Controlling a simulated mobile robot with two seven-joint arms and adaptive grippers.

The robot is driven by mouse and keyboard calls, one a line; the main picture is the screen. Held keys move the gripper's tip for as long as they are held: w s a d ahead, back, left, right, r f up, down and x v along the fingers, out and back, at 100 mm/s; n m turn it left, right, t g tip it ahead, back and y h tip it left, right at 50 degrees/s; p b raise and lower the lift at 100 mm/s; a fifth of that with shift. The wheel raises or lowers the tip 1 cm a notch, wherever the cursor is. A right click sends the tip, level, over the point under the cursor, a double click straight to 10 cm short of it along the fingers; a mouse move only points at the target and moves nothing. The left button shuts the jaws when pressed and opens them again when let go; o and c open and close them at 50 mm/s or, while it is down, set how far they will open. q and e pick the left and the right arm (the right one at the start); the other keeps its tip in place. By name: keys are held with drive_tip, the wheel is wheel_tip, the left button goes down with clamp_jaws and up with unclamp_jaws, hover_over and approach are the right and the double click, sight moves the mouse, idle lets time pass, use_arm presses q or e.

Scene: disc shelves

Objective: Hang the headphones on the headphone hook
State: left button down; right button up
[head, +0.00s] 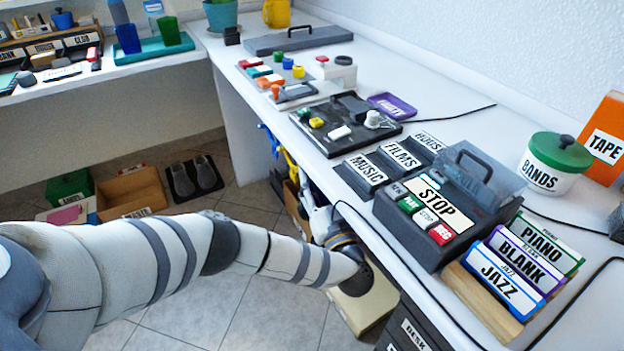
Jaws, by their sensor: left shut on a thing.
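My left arm comes in from the left and reaches to the front edge of the white desk. My left gripper (344,240) is low beside that edge, partly hidden by the desk top and my own wrist. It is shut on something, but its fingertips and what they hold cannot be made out. I cannot clearly pick out the headphones or the headphone hook; the space under the desk edge is mostly hidden. My right gripper is not in view.
The desk (442,122) holds a dark deck with a STOP label (447,211), a rack of label cards (520,262) and a BANDS tub (551,163). A pale box (365,306) is below my wrist. Open tiled floor (228,310) lies left of the desk.

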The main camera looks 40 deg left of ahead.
use_arm(q)
drive_tip(key=shift+w+d+f+m+t+h, duration=0.15)
drive_tip(key=shift+w+d+m+t+h, duration=0.4)
drive_tip(key=shift+d, duration=0.45)
drive_tip(key=c, duration=1.2)
unclamp_jaws()
drive_tip(key=shift+w+d, duration=0.1)
drive_tip(key=shift+w, duration=0.1)
drive_tip(key=shift+c, duration=0.2)
drive_tip(key=shift+o, duration=1.4)
drive_tip(key=shift+w+d+f, duration=0.15)
drive_tip(key=shift+w+f, duration=0.05)
drive_tip(key=shift+f, duration=0.1)
drive_tip(key=shift+s+f, duration=0.15)
drive_tip(key=v, duration=1.1)
drive_tip(key=shift+s, duration=0.35)
